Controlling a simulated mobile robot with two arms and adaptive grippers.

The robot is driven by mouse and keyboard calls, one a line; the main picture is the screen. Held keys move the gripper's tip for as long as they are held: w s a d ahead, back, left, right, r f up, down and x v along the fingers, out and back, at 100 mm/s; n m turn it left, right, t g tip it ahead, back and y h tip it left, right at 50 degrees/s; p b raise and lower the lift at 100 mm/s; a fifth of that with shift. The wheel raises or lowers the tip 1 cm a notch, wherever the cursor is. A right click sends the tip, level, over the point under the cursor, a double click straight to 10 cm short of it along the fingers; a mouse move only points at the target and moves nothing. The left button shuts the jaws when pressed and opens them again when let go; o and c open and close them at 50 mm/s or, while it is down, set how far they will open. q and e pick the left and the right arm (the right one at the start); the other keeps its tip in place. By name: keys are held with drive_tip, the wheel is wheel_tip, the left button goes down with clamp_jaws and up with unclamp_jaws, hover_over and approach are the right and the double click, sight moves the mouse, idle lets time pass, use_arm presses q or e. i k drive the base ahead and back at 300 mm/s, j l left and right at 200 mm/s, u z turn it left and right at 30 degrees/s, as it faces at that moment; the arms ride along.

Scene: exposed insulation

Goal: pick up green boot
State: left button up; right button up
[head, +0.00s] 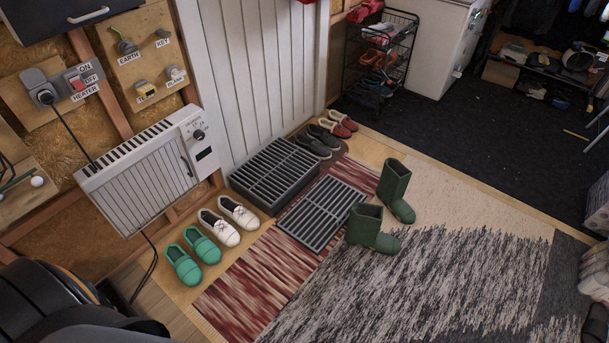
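Two dark green boots stand upright on the floor near the middle of the head view. The nearer green boot (372,229) stands at the edge of the grey patterned rug, beside the flat black grate. The farther green boot (396,191) stands a little behind it and to the right, on the pale rug. Both have their toes towards the right. Neither gripper is in view, and nothing is seen touching the boots. A dark rounded shape at the bottom left looks like part of my own body.
A flat black grate (322,212) and a raised black grated tray (274,175) lie left of the boots. Green shoes (193,257), white shoes (228,222) and other shoes line the wall. A heater (150,172) hangs at left. The rug (400,295) in front is clear.

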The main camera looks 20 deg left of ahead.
sight(395, 178)
drive_tip(key=i+l+u, duration=0.3)
drive_tip(key=i, duration=0.25)
drive_tip(key=i+l+u, duration=0.25)
drive_tip(key=i, duration=0.25)
